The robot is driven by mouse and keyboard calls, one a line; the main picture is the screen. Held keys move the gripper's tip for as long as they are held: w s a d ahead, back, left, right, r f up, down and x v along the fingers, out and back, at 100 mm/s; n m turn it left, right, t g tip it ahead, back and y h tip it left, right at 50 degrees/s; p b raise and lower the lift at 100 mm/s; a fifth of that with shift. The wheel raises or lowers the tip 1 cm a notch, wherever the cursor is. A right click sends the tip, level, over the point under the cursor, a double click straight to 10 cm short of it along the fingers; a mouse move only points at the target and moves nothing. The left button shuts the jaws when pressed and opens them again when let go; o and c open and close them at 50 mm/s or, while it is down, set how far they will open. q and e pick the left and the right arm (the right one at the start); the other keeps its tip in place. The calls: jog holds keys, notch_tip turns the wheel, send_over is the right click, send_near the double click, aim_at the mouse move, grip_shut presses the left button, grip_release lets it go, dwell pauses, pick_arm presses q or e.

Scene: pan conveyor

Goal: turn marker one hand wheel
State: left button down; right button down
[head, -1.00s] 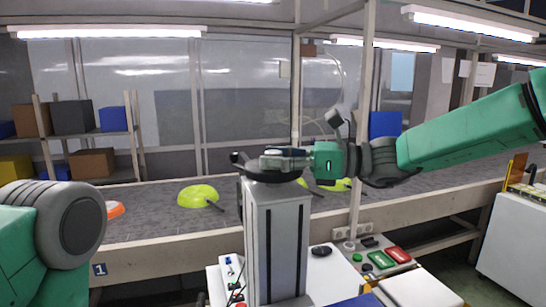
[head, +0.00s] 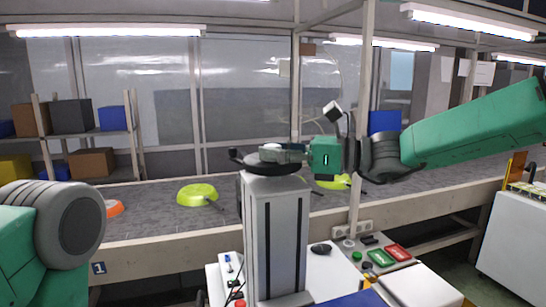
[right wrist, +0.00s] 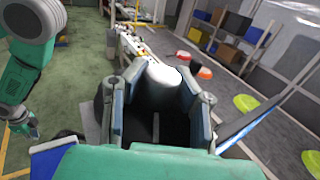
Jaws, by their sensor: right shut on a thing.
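The hand wheel (head: 250,163) is a dark disc with a small knob at its left edge, lying flat on top of a grey upright post (head: 274,235). My right gripper (head: 285,153) reaches in from the right, level with the wheel top, and is shut on the wheel. Its fingers hide part of the hub. In the right wrist view, the two fingers (right wrist: 162,100) stand on either side of a pale rounded part. My left arm fills the lower left of the head view. Its hand shows small at the left of the right wrist view, too small to read its jaws.
A conveyor (head: 150,205) runs behind the post, carrying a lime pan (head: 197,194), another lime pan (head: 333,182) and an orange pan (head: 114,208). A "1" marker (head: 99,268) is on its front. A button panel (head: 385,255) stands right of the post.

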jog(key=shift+r, duration=0.15)
jog(key=c, duration=1.2)
grip_release()
jog(key=shift+w, duration=0.2)
jog(key=v, duration=1.2)
jog(key=shift+d+f, duration=0.1)
jog(key=shift+f, duration=0.1)
